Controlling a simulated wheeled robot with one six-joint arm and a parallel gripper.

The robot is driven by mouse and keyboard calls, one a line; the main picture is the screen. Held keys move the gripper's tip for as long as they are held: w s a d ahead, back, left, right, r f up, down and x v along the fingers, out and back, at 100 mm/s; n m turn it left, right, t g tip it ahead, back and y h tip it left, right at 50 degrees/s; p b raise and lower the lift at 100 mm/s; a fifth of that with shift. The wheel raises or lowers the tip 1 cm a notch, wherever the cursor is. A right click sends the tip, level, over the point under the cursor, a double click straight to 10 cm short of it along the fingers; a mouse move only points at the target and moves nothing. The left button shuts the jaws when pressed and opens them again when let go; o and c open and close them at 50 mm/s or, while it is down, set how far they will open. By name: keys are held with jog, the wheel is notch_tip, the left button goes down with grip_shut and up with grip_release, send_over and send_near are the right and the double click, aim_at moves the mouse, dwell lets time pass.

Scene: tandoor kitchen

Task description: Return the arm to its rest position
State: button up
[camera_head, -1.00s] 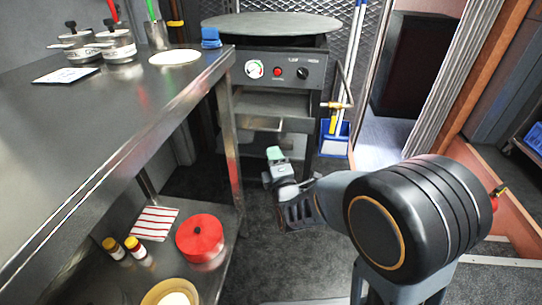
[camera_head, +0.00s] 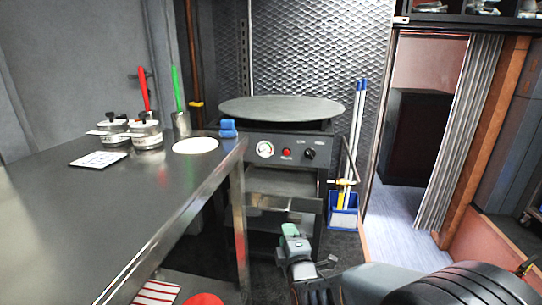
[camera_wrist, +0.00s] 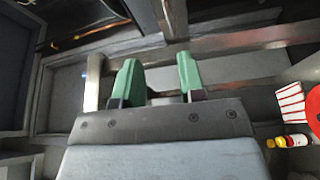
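My gripper (camera_head: 290,236) shows at the bottom middle of the head view, in front of the tandoor griddle stove. In the wrist view its two green fingers (camera_wrist: 160,80) stand apart with nothing between them. It holds nothing and appears clear of the steel counter (camera_head: 150,215) to its left. My black arm fills the bottom right of the head view, partly cut off by the edge.
The stove with a round griddle plate (camera_head: 282,110) stands behind my gripper. Pots (camera_head: 146,134), a white disc (camera_head: 195,146) and a blue item (camera_head: 228,129) sit on the counter. A blue bucket (camera_head: 343,218) stands right of the stove. A doorway opens at right.

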jog(key=s+d+r+m+g+h+p, duration=0.1)
jog(key=d+r+m+g+p, duration=0.15)
jog(key=r+p, duration=0.3)
jog(key=s+d+r+m+g+p, duration=0.1)
jog(key=r+m+p, duration=0.2)
jog(key=r+p, duration=0.25)
jog(key=s+d+r+m+g+h+p, duration=0.1)
jog(key=s+d+r+m+g+p, duration=0.1)
jog(key=r+p, duration=0.6)
jog(key=s+d+r+m+g+p, duration=0.3)
jog(key=s+r+m+g+p, duration=0.2)
jog(key=s+r+m+p, duration=0.2)
jog(key=s+d+r+m+g+h+p, duration=0.1)
jog(key=s+r+m+g+p, duration=0.3)
jog(key=s+r+p, duration=0.4)
notch_tip(320, 180, up, 2)
jog(key=shift+s+d+r+m+h+p, duration=0.1)
jog(key=shift+s+d+m+h+p, duration=0.2)
jog(key=shift+d+p, duration=0.65)
